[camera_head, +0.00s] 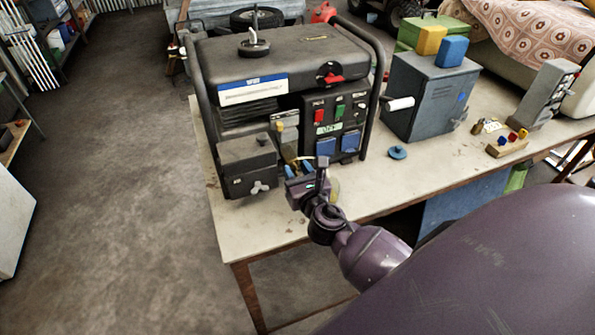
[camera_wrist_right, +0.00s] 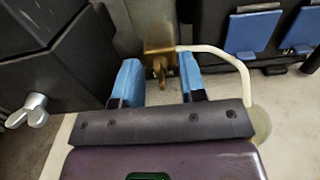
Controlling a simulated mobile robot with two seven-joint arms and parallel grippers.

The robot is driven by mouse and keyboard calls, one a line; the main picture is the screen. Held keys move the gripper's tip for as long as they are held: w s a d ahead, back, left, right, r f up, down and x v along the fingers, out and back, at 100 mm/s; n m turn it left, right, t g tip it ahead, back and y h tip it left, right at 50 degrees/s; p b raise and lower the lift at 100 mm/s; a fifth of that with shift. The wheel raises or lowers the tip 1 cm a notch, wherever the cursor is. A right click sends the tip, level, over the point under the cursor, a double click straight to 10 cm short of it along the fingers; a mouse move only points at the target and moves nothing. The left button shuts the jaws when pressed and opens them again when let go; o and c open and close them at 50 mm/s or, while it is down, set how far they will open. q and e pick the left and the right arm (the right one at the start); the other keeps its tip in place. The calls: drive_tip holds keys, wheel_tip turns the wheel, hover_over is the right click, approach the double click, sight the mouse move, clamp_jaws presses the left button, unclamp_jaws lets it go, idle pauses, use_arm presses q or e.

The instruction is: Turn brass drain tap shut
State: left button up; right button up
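The brass drain tap (camera_wrist_right: 159,62) sits low on the front of the black generator (camera_head: 285,60). In the head view only a small brass-coloured part of the tap (camera_head: 289,155) shows, just beyond my gripper. My right gripper (camera_head: 299,168) is in front of the generator at its lower middle. In the right wrist view its two blue fingers (camera_wrist_right: 160,76) are apart, with the tap lying between and slightly beyond the tips. I cannot tell whether either finger touches the tap. My left gripper is not in view.
A black box with a wing nut (camera_head: 258,188) juts out left of the gripper. A pale curved tube (camera_wrist_right: 232,62) runs right of the tap. Blue flaps (camera_wrist_right: 252,30) are on the panel. A grey metal cabinet (camera_head: 420,98) stands right on the workbench (camera_head: 385,182).

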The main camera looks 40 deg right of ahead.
clamp_jaws()
idle(0.3)
drive_tip(key=shift+d+f+m, duration=0.1)
drive_tip(key=shift+m, duration=4.35)
drive_tip(key=shift+d+f+m, duration=0.1)
drive_tip(key=shift+m, duration=4.35)
drive_tip(key=shift+a, duration=0.1)
drive_tip(key=shift+s, duration=0.1)
